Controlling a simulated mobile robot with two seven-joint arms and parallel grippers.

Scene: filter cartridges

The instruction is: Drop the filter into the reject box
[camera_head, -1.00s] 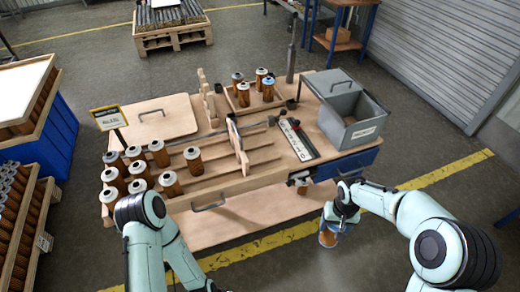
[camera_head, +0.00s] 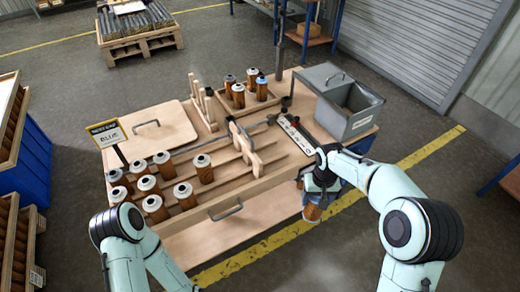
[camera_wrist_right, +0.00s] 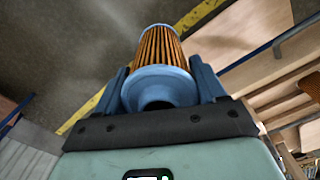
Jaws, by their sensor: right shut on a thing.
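My right gripper (camera_head: 318,188) is shut on a filter (camera_head: 312,212) in front of the table's near right edge. In the right wrist view the filter (camera_wrist_right: 161,50) has orange pleats and blue end caps, and it sits between the two fingers. The reject box is most likely the open grey box (camera_head: 352,122) with a raised lid at the table's right end; its label is too small to read. The held filter is below and in front of it, apart from it. My left arm comes in at the lower left, and its gripper is out of view.
Several filters with pale caps (camera_head: 203,165) stand at the table's left. A small tray (camera_head: 262,103) with several filters is at the back. A sign (camera_head: 108,134) reads "BLUE". A wooden divider (camera_head: 245,150) stands mid-table, and a gauge strip (camera_head: 297,135) lies beside the grey box.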

